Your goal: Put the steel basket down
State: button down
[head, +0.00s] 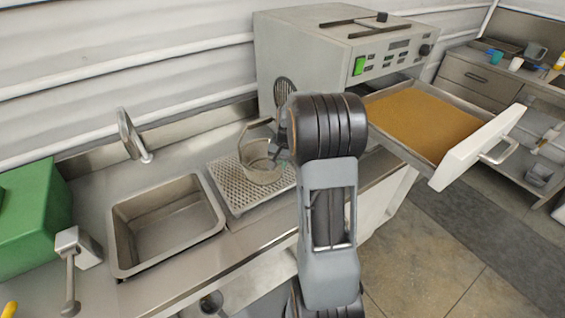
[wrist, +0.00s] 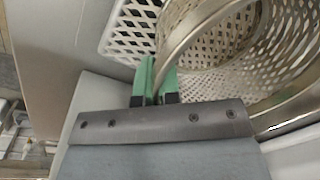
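The steel basket (head: 262,168) is a round mesh basket with an arched handle. In the head view it is over the perforated drain tray (head: 234,188), right of the sink. It looks close to upright; I cannot tell whether its base touches the tray. In the wrist view the basket (wrist: 240,60) fills the upper right. My gripper (wrist: 156,78) has green fingertips close together on the basket's curved metal handle. In the head view my arm hides most of the gripper.
An empty sink (head: 165,225) lies left of the tray. A grey machine (head: 320,60) stands behind. An open drawer of brown substrate (head: 425,120) juts out at the right. A green box (head: 30,215) stands at the far left, near a lever (head: 72,275).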

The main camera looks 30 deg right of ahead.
jog(key=c, duration=1.3)
grip_release()
jog(key=shift+c, duration=0.2)
notch_tip(320, 180, up, 12)
jog(key=s, duration=0.1)
jog(key=s+a+n+t+h, duration=0.1)
jog(key=s+a+n+t, duration=0.2)
jog(key=s+a+n, duration=0.6)
jog(key=shift+s+a+f, duration=0.3)
jog(key=shift+s+a, duration=3.2)
jog(key=shift+a, duration=0.8)
